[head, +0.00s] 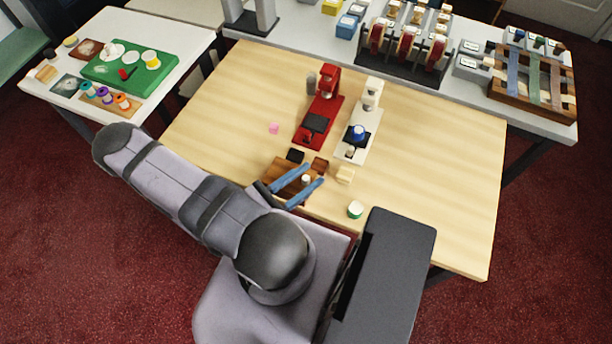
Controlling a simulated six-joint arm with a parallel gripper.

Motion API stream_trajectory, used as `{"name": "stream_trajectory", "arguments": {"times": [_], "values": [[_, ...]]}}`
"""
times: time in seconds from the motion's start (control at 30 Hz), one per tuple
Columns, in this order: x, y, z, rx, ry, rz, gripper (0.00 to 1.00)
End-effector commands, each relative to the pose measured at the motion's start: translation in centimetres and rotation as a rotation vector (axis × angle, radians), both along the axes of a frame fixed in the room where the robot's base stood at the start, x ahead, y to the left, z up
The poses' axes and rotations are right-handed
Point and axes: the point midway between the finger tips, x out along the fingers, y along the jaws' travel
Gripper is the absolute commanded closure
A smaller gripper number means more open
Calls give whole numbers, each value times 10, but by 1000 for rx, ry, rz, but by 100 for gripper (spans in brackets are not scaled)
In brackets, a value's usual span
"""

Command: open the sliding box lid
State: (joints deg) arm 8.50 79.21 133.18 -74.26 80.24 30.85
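A brown wooden box (282,172) sits near the front edge of the wooden table, partly hidden by my gripper. A small white knob-like piece (305,179) shows at the box, between my gripper's fingers. It looks like the lid's knob, but the lid's edges are too small to make out. My gripper (314,173) has two blue fingers, which are apart, over the box with the white piece between them. A gap seems to show around that piece. I cannot tell how far the lid is slid.
A dark block (295,155), a brown block (320,164) and a pale block (345,174) lie close by. Red (318,110) and white (364,118) machines stand behind. The table's right side is clear.

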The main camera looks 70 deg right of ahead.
Motion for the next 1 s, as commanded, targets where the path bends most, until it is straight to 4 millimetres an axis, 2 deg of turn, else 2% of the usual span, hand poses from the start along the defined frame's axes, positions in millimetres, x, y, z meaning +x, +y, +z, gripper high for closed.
{"name": "stream_trajectory", "arguments": {"times": [0.2, 0.33, 0.57, 0.67, 0.9, 1.0], "values": [[0, 0, 0, 0, 0, 0, 68], [0, 0, 0, 0, 0, 0, 99], [4, 0, -1, 0, -2, 1, 100], [20, 0, -2, -1, -7, 2, 100], [81, 0, -3, -1, -9, 2, 100], [98, 0, -2, -1, -5, 1, 100]]}}
